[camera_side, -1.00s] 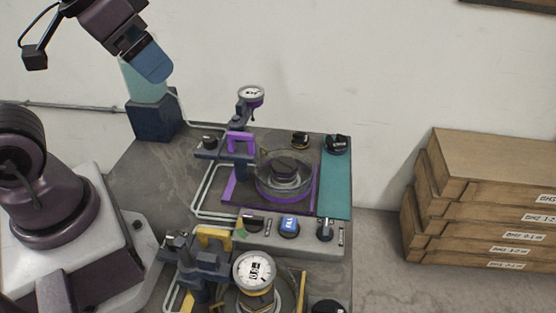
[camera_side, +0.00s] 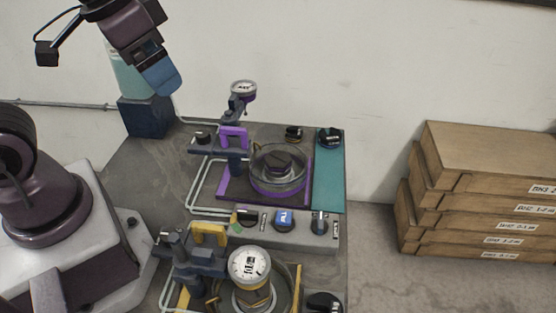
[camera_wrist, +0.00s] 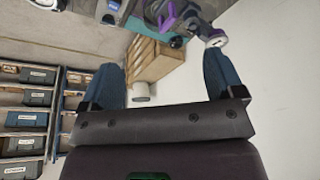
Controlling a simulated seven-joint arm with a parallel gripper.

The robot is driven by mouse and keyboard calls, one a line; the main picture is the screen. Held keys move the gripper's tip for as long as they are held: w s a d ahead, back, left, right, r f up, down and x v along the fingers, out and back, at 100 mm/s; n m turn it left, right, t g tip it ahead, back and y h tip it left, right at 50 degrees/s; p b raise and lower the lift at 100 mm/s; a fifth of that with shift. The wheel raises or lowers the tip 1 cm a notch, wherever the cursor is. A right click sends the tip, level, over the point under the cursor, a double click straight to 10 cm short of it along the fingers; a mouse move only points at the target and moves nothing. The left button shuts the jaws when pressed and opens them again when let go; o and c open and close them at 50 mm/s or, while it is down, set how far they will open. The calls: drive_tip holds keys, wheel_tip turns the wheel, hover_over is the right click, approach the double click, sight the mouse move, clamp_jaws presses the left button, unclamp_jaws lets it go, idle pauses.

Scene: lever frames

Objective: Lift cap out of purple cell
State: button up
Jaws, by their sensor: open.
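The purple cell (camera_side: 262,186) is a round clear-walled bowl with a purple ring on a purple-edged dark plate. A dark cap (camera_side: 278,158) sits inside it near the middle. A purple handle (camera_side: 234,132) on a dark clamp stands at its left. My gripper (camera_side: 166,82), with blue fingers, is high at the upper left, well apart from the cell. In the wrist view its two fingers (camera_wrist: 163,75) are spread with nothing held between them. Part of the purple fixture (camera_wrist: 168,17) shows at the top there; the cap cannot be made out in that view.
A purple-collared gauge (camera_side: 243,89) rises behind the cell. A yellow-handled cell with a larger gauge (camera_side: 249,265) stands in front. Knobs (camera_side: 284,219) line the panel between them. A teal strip (camera_side: 328,178) lies at right. Wooden boxes (camera_side: 480,155) are stacked farther right.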

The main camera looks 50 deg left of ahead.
drive_tip(key=w+d+f+m+g+y, duration=0.1)
drive_tip(key=w+d+f+m+g, duration=0.15)
drive_tip(key=w+f+m, duration=0.55)
drive_tip(key=m+y, duration=0.2)
drive_tip(key=m, duration=0.9)
approach(279, 159)
drive_tip(key=f, duration=0.3)
drive_tip(key=shift+w+a+m+g, duration=0.2)
drive_tip(key=shift+a+m+g, duration=0.1)
drive_tip(key=shift+a+g, duration=0.1)
drive_tip(key=shift+x, duration=2.85)
drive_tip(key=shift+w, duration=0.2)
drive_tip(key=c, duration=1.2)
